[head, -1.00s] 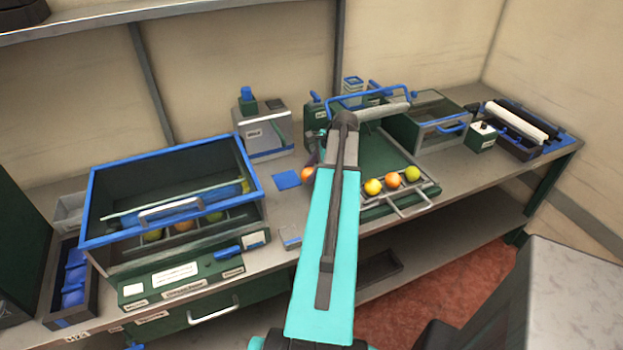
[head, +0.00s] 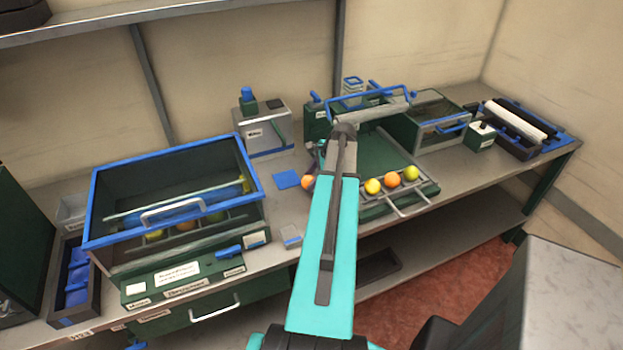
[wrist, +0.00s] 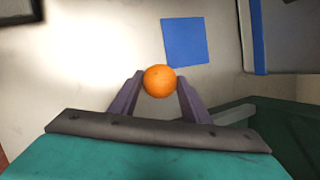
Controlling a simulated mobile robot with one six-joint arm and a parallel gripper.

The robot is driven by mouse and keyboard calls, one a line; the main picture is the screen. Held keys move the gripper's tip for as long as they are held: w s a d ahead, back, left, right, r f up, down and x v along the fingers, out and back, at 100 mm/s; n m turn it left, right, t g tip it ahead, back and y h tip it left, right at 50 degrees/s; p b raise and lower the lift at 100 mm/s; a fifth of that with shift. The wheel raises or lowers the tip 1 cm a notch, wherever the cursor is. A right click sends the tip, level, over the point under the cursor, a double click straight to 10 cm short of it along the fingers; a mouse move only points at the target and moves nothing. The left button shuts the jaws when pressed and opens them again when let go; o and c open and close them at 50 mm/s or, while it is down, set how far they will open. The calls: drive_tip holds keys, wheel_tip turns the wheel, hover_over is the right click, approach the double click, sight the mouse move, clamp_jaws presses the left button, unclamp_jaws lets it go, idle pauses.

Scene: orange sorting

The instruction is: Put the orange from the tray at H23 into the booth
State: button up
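My gripper (wrist: 160,80) is shut on an orange (wrist: 160,81), held between the two purple-grey fingertips. In the head view the orange (head: 308,182) shows just left of my teal arm; the arm and wrist mostly hide the fingers. The orange is above the bench, near a blue square (wrist: 185,41). A tray with a wire rack (head: 412,204) right of my arm holds a yellow, an orange and a yellow-green fruit. A blue-framed box with a clear front (head: 90,200) stands at left, with several fruits inside; I cannot tell which label names the booth.
A grey device with a blue knob (head: 265,132) stands behind the blue square (head: 287,180). A green box with a clear front (head: 440,127) and rollers (head: 515,122) stand at right. Dark bins (head: 75,290) sit at far left. Bench surface around the blue square is mostly clear.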

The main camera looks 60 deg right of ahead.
drive_tip(key=o, duration=0.4)
drive_tip(key=shift+c, duration=0.2)
drive_tip(key=shift+r, duration=0.2)
drive_tip(key=b+v, duration=0.2)
drive_tip(key=v, duration=1)
drive_tip(key=shift+b, duration=0.3)
